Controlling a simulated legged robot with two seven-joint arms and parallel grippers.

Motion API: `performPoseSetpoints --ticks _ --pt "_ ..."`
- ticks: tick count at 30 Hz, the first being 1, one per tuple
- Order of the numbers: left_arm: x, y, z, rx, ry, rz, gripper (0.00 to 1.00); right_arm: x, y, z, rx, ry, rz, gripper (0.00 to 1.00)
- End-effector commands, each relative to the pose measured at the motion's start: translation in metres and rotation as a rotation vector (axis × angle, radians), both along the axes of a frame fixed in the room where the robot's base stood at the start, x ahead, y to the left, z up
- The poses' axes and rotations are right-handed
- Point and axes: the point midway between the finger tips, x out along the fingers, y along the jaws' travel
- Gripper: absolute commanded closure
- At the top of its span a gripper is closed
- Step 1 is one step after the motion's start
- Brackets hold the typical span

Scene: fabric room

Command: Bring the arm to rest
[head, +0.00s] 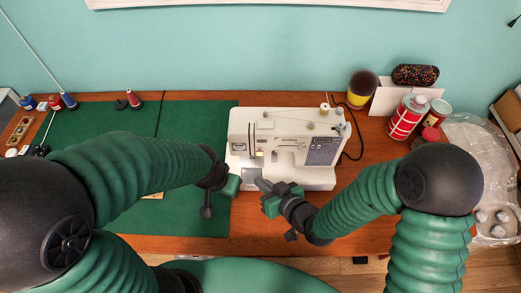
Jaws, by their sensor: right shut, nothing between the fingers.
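My left arm comes in from the left over a green mat (190,120), and its gripper (228,188) hangs near the left front corner of the white sewing machine (290,135). Its fingers are too small and turned away to tell open from shut. My right arm comes in from the right. Its gripper (266,189) is shut and empty, in front of the sewing machine near its lower front edge. The two grippers are close together with a small gap between them. I cannot tell whether the right one touches the machine.
Thread spools (69,101) stand at the left back of the wooden table (375,150). A red and white can (407,117), a yellow and black jar (361,90) and a dark speckled case (415,75) stand at the right back. A clear plastic bag (475,150) lies far right.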

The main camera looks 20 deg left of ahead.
Motion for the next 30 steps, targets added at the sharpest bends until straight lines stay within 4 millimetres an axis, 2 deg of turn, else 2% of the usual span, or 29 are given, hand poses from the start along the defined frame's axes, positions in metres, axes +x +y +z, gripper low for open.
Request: performPoseSetpoints --ticks 5,8,11,12,14,15,16,18,19,21,24,30 --pt "0.000 0.000 0.000 0.000 0.000 0.000 0.69 0.001 -0.001 0.000 -0.003 0.001 -0.002 1.00" --pt "0.000 0.000 0.000 0.000 0.000 0.000 0.69 0.010 -0.021 -0.002 -0.067 0.015 -0.035 1.00" --pt "0.000 0.000 0.000 0.000 0.000 0.000 0.69 0.027 -0.081 -0.006 -0.223 0.079 -0.140 1.00" --pt "0.000 0.000 0.000 0.000 0.000 0.000 0.69 0.031 -0.113 -0.005 -0.295 0.122 -0.203 1.00" --pt "0.000 0.000 0.000 0.000 0.000 0.000 0.69 0.029 -0.166 -0.001 -0.392 0.209 -0.309 1.00" --pt "0.000 0.000 0.000 0.000 0.000 0.000 0.69 0.022 -0.200 0.003 -0.442 0.277 -0.383 1.00" --pt "0.000 0.000 0.000 0.000 0.000 0.000 0.69 0.015 -0.222 0.007 -0.472 0.329 -0.436 1.00" --pt "0.000 0.000 0.000 0.000 0.000 0.000 0.69 -0.010 -0.265 0.018 -0.513 0.458 -0.547 1.00" --pt "0.000 0.000 0.000 0.000 0.000 0.000 0.69 -0.021 -0.279 0.022 -0.520 0.510 -0.588 1.00" --pt "0.000 0.000 0.000 0.000 0.000 0.000 0.69 -0.044 -0.298 0.030 -0.522 0.608 -0.652 1.00" --pt "0.000 0.000 0.000 0.000 0.000 0.000 0.69 -0.062 -0.308 0.035 -0.517 0.686 -0.691 1.00" --pt "0.000 0.000 0.000 0.000 0.000 0.000 0.69 -0.065 -0.309 0.035 -0.519 0.700 -0.693 1.00"
